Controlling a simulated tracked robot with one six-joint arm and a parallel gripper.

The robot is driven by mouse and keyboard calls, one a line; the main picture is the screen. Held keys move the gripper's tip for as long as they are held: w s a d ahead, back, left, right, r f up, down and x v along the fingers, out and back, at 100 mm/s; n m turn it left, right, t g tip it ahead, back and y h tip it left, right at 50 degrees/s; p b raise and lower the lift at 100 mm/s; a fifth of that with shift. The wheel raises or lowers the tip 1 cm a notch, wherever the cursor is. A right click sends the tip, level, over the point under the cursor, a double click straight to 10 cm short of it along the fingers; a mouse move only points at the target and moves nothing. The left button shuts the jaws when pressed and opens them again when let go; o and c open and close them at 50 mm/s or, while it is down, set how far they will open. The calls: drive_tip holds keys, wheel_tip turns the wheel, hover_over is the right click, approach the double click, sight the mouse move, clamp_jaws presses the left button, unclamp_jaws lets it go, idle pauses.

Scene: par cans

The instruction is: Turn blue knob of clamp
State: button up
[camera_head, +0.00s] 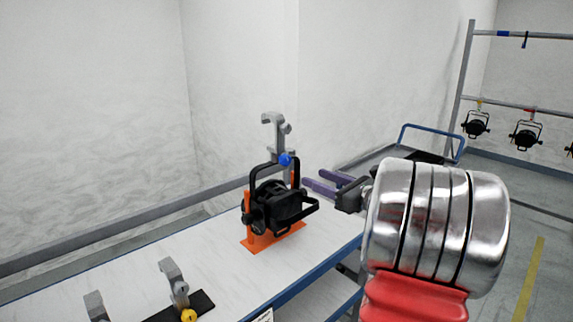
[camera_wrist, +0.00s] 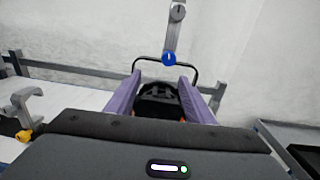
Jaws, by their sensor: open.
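The blue knob (camera_head: 285,160) sits at the lower end of a grey hook clamp (camera_head: 274,132). The clamp stands upright on top of the yoke of a black par can (camera_head: 275,208), which rests on an orange stand (camera_head: 258,243) on the table. My gripper (camera_head: 320,185) is open with purple fingers, just right of the lamp and a little lower than the knob, apart from it. In the wrist view the blue knob (camera_wrist: 169,59) is ahead, above and between the two fingers (camera_wrist: 160,90). Nothing is between the fingertips.
The white table (camera_head: 110,275) has a blue edge. Another clamp with a yellow knob (camera_head: 188,315) stands on a black plate at the front left. A cart with a blue handle (camera_head: 432,126) is behind my arm. Par cans hang on a rack (camera_head: 520,103) at the right.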

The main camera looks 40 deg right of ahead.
drive_tip(key=shift+s+d+r+m+h, duration=0.1)
drive_tip(key=shift+s+d+m+h, duration=0.1)
drive_tip(key=shift+d, duration=0.25)
drive_tip(key=shift+s+d+m+h, duration=0.15)
drive_tip(key=shift+d+m+h, duration=0.05)
drive_tip(key=shift+d, duration=0.25)
drive_tip(key=shift+w, duration=0.15)
approach(288, 161)
drive_tip(key=w, duration=0.8)
drive_tip(key=shift+a+f, duration=0.1)
drive_tip(key=shift+f, duration=0.1)
